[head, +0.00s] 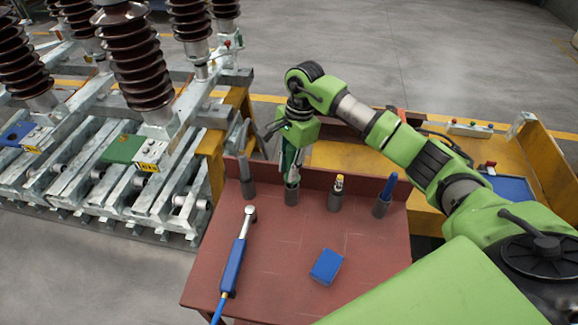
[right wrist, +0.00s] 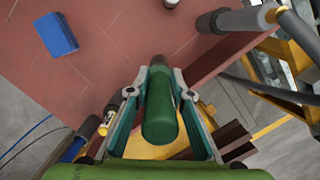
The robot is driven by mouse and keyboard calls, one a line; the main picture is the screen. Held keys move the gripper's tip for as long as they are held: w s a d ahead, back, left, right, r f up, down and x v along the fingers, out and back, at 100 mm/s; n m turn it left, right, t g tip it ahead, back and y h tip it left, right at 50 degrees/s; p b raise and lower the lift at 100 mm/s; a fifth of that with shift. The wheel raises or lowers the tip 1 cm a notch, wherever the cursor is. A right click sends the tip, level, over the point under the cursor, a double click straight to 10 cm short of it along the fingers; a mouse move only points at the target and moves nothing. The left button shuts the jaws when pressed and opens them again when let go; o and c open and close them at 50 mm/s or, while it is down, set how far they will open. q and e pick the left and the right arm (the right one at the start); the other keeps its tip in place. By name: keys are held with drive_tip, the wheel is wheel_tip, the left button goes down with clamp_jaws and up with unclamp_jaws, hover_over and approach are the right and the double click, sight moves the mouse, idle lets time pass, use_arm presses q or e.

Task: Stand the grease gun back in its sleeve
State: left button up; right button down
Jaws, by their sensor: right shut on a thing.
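The grease gun (right wrist: 160,118), a green cylinder, sits between the fingers of my right gripper (right wrist: 160,96) in the right wrist view, and the gripper is shut on it. In the head view my right gripper (head: 290,158) points down over a dark grey sleeve (head: 291,196) at the back of the red-brown table. The gun's lower end is at the sleeve's mouth; the fingers partly hide it, so I cannot tell how deep it sits. My left gripper is not in view.
Beside it stand a sleeve with a grey tool (head: 247,182), one with a yellow-topped item (head: 336,195) and one with a blue tool (head: 385,193). A blue-handled wrench (head: 236,255) and blue block (head: 326,266) lie on the table (head: 285,285). A raised edge runs behind.

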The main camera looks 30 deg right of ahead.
drive_tip(key=shift+f+b, duration=0.9)
drive_tip(key=shift+f, duration=0.25)
drive_tip(key=c, duration=1.7)
unclamp_jaws()
drive_tip(key=r, duration=0.4)
drive_tip(key=d+r, duration=0.1)
drive_tip(key=r, duration=0.3)
drive_tip(key=d+r, duration=0.1)
drive_tip(key=r, duration=0.3)
drive_tip(key=shift+w, duration=0.15)
drive_tip(key=shift+a+f, duration=0.1)
